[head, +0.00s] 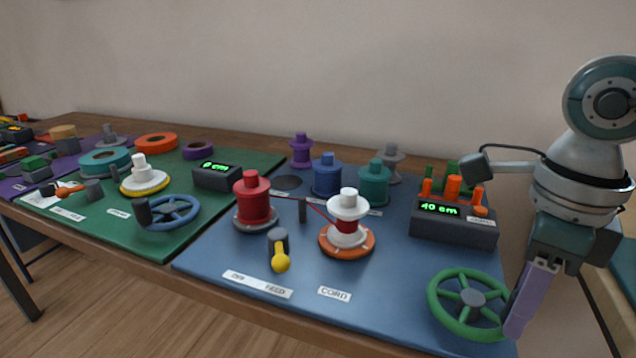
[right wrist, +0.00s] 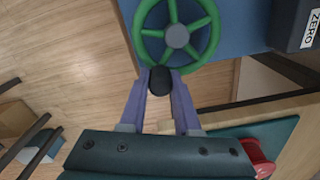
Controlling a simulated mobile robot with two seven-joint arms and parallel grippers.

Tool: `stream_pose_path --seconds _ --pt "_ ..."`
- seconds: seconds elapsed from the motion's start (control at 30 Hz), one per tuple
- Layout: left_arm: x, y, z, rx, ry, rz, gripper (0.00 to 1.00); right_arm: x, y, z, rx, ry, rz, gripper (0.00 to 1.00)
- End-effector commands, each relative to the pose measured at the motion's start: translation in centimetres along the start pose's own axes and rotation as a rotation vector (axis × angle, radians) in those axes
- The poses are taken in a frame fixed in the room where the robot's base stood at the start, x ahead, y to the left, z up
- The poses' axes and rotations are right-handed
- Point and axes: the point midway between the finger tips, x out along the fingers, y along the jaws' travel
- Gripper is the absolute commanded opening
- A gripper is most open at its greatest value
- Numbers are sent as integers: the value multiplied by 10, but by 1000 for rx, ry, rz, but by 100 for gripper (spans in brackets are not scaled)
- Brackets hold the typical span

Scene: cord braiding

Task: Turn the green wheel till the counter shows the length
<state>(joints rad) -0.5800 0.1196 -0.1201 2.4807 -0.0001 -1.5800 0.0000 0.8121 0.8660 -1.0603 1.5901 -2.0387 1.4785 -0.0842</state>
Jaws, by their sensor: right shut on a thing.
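The green wheel (head: 432,305) stands at the front right corner of the blue mat, with a grey hub and several spokes. In the right wrist view the wheel (right wrist: 210,44) has a dark knob (right wrist: 160,82) on its near rim. My right gripper (head: 518,298) is at the wheel's right side; its purple fingers are shut on the knob, which the fingers hide in the head view. The counter (head: 455,224) behind the wheel is a dark box reading "40 cm" in green. My left gripper is not in view.
On the blue mat (head: 398,270) are a red spool (head: 252,200), a white spool (head: 348,215) with red cord on an orange base, and a yellow-tipped lever (head: 280,255). Left of it, a green mat holds a blue wheel (head: 172,212) and a counter reading "0 cm" (head: 217,175).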

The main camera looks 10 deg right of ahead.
Motion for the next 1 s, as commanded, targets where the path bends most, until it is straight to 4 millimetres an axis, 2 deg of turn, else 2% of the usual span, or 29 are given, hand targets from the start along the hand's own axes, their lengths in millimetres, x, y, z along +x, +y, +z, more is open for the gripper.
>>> stream_pose_path --seconds 0.1,0.23,0.4,0.73,1.0 --pt "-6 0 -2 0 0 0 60 -2 15 8 -5 0 4 0" --pt "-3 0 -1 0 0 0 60 0 25 20 -5 -3 3 0" --pt "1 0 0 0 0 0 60 0 30 30 -3 -3 2 0" --pt "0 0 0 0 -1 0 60 0 30 32 -2 -5 2 0" --pt "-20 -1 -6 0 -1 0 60 -4 29 31 -2 -1 0 0"
